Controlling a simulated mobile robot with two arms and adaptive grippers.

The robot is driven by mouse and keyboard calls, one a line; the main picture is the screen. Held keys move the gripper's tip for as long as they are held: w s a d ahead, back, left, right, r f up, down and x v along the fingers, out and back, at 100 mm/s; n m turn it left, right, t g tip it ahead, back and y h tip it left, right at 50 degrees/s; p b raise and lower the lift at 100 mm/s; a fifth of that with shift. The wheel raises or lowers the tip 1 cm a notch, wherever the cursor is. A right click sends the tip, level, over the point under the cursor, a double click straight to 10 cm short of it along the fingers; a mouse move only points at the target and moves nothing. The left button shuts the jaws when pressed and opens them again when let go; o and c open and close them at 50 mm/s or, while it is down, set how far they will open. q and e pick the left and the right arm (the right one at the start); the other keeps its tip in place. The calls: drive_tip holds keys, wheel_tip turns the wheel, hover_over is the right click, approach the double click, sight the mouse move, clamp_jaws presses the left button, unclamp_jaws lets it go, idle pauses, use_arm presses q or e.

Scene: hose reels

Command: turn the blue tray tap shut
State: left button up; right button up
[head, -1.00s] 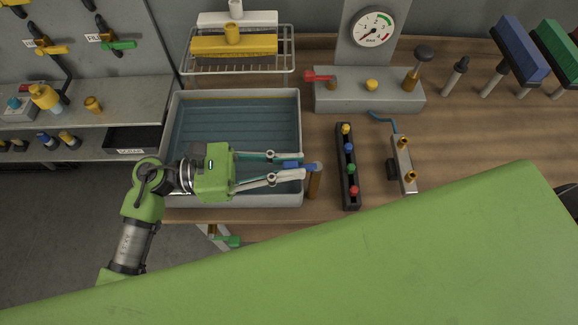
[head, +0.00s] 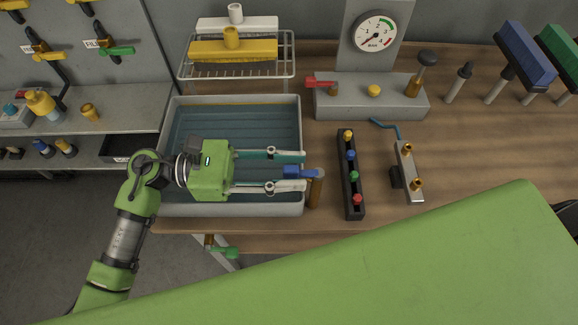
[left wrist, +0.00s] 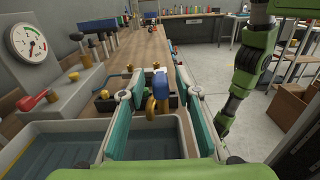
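The grey tray (head: 233,209) holds bluish water on the bench. Its tap has a blue handle (head: 300,172) and a brown-brass body (head: 316,190) at the tray's right side. In the head view the handle points left from the body, toward my gripper. My left gripper (head: 305,171) is open over the tray, its two fingers on either side of the blue handle, with gaps visible. In the left wrist view the handle (left wrist: 159,80) shows between the fingertips. A green arm, apparently my right one, shows at the right there; its gripper is unclear.
A black rack (head: 351,190) with coloured knobs stands right of the tap, with a metal bracket (head: 409,173) beyond it. A grey block (head: 370,101) with a red lever and a gauge (head: 375,32) stands behind. A drying rack with brushes is behind the tray.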

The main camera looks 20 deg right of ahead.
use_arm(q)
drive_tip(key=v, duration=1.2)
idle(0.3)
